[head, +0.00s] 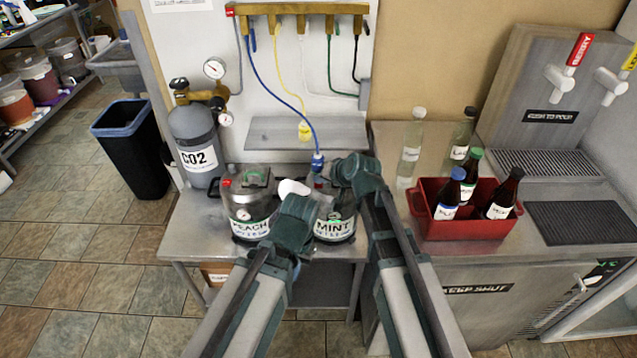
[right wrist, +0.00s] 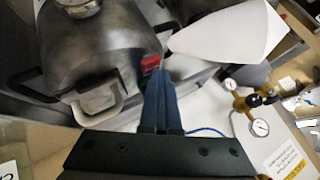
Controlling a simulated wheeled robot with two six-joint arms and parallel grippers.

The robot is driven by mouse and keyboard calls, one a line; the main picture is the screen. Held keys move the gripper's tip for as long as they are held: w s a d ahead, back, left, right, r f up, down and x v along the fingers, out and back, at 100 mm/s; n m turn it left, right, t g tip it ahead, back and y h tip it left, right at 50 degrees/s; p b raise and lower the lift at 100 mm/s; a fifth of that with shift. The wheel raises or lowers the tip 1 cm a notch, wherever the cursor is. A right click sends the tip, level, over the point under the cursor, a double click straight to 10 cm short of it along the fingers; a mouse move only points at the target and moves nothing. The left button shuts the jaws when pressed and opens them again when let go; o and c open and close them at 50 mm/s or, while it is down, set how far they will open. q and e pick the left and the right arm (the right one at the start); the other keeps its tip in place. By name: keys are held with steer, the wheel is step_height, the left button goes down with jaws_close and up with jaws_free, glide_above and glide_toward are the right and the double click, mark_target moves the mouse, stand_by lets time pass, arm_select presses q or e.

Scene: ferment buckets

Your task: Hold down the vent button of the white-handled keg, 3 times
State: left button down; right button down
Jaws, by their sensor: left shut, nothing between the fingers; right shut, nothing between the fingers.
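The MINT keg (head: 334,231) stands on the steel table, right of the PEACH keg (head: 249,229). A white handle (head: 293,187) projects left from the MINT keg's top, and a large white shape (right wrist: 230,30) by that keg in the right wrist view looks like it. A red button (right wrist: 150,63) sits on this keg's shoulder. My right gripper (right wrist: 158,85) is shut and empty, its tips at the button; I cannot tell if they press it. It also shows above the MINT keg in the head view (head: 346,172). My left gripper (head: 295,212) is shut and empty, its tips unclear, in front of the kegs.
A CO2 cylinder (head: 192,140) with gauges stands behind left. A blue hose (head: 270,88) drops to the MINT keg; a yellow connector (head: 304,131) hangs behind. Right are a red crate (head: 455,228) of bottles and clear bottles (head: 411,150).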

mark_target(320, 186)
stand_by(0.3)
steer(key=shift+r+p, duration=1)
step_height(320, 186, up, 5)
steer(key=p, duration=0.5)
